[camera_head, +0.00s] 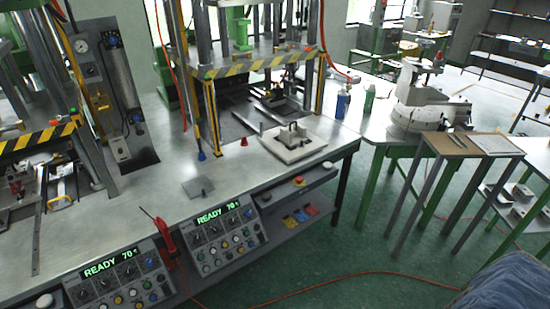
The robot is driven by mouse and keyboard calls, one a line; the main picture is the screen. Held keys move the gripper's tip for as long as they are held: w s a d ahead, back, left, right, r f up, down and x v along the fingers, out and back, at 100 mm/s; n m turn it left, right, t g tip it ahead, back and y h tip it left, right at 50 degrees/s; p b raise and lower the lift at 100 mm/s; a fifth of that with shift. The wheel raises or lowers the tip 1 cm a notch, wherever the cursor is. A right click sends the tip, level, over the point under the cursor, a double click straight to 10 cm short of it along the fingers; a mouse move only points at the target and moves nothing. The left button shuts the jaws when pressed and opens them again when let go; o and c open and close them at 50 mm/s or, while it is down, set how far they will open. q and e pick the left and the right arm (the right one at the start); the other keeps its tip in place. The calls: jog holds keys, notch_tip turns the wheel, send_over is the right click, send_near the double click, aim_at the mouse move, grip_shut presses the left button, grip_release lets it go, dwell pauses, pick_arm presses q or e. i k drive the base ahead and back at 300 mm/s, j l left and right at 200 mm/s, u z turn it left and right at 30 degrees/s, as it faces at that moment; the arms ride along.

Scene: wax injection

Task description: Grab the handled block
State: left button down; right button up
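A pale, flat square block (308,148) with a dark handle-like fitting on top lies on the metal workbench, right of centre in the head view. It sits near the bench's right end, in front of the press with the yellow-and-black striped bar. Another small item with a handle may lie inside the press, but it is too small to tell. Neither of my grippers is in view.
The workbench (150,200) has clear metal surface left of the block, with a small grey plate (198,187) on it. Control panels (225,232) hang on its front. A narrow side table (440,146) stands to the right. An orange cable (345,275) crosses the green floor.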

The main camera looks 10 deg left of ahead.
aim_at(291, 139)
jog(key=i+l+u, duration=0.1)
jog(key=i, duration=0.35)
jog(key=i+l+u, duration=0.1)
jog(key=i+l, duration=0.25)
jog(key=i+l+u, duration=0.1)
jog(key=i+l, duration=0.15)
jog(key=i, duration=0.3)
